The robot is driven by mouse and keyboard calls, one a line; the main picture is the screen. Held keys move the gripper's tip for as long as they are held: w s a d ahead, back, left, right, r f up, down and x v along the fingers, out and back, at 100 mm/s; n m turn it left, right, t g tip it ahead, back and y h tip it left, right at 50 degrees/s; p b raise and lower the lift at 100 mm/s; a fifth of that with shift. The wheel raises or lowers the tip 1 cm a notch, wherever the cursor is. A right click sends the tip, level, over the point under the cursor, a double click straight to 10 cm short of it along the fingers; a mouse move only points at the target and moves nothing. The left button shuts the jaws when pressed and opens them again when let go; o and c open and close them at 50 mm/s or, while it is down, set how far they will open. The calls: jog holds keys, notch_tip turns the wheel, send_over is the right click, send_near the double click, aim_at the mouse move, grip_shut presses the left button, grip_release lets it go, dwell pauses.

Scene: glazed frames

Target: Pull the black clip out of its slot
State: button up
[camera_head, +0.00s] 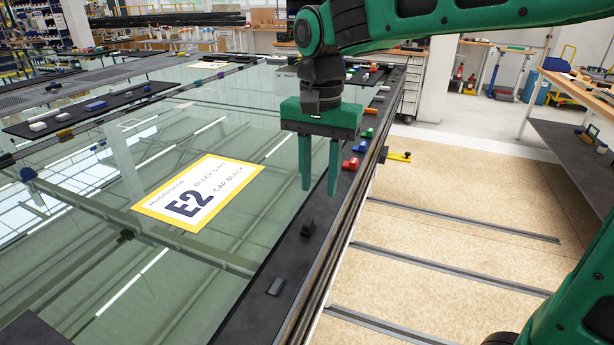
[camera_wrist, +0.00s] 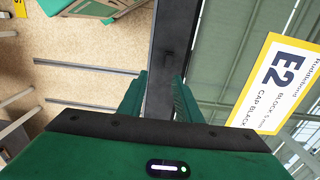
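A small black clip (camera_head: 308,228) stands up from the dark rail along the right edge of the glazed frame; it is faint against the rail in the wrist view (camera_wrist: 167,54). A flatter dark grey piece (camera_head: 275,286) lies further down the same rail. I cannot tell how deep either sits in a slot. My green gripper (camera_head: 319,192) points down above the rail, beyond the black clip in the head view. Its two fingers are apart with nothing between them. In the wrist view the gripper (camera_wrist: 160,85) straddles the line of the dark rail.
A yellow-edged E2 label (camera_head: 200,193) lies on the glass (camera_head: 110,150) left of the rail. Red blocks (camera_head: 351,164), a blue block (camera_head: 360,146) and other coloured pieces line the rail beyond my gripper. A yellow clamp (camera_head: 399,156) sticks out right.

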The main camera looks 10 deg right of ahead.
aim_at(307, 221)
jog(key=shift+a+f, duration=0.35)
jog(key=shift+f, duration=1.1)
jog(key=shift+a+f, duration=0.35)
jog(key=shift+f, duration=1.1)
jog(key=shift+a+f, duration=0.35)
jog(key=shift+f, duration=1.1)
grip_shut()
jog(key=shift+w+r, duration=0.15)
jog(key=shift+r, duration=0.05)
jog(key=shift+r, duration=1.5)
